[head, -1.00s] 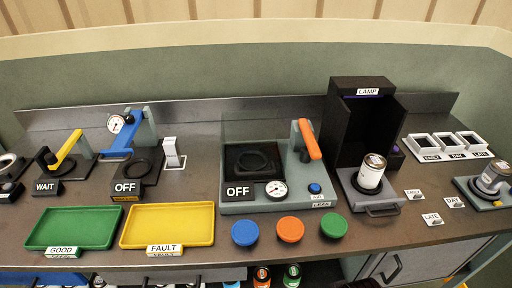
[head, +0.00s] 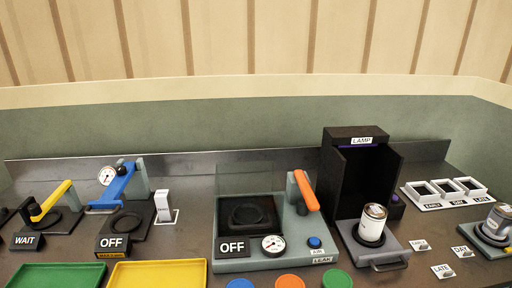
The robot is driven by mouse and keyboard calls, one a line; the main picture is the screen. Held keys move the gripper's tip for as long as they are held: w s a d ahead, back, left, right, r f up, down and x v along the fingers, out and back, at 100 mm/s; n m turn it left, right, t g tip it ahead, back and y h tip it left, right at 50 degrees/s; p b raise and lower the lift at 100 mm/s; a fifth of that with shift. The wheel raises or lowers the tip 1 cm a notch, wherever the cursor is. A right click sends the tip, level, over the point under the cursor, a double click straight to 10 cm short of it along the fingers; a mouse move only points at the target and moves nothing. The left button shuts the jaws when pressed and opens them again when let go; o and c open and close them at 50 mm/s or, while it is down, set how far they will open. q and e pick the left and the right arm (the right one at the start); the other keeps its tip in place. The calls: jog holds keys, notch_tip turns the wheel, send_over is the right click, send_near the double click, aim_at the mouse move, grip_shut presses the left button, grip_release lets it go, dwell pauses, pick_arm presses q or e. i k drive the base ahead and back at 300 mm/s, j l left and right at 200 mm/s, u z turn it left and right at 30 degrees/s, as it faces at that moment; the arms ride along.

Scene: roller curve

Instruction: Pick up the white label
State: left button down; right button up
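Three small white labels lie on the bench at the right of the head view. One label reads EARLY (head: 419,245), one reads DAY (head: 462,252), and one reads LATE (head: 443,271). They lie apart from each other, between the lamp box's tray and the grey stand at the right edge. A can with a white label band (head: 373,226) stands upright on the tray in front of the lamp box. Neither of my grippers shows in this view.
The black lamp box (head: 342,190) stands behind the can. White sorting frames (head: 444,192) lie at the back right. A grey stand with a can (head: 497,223) is at the right edge. A leak tester (head: 221,262) stands in the middle. Green (head: 60,276) and yellow (head: 160,274) trays are front left.

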aim_at(461, 252)
jog(key=z, duration=1.45)
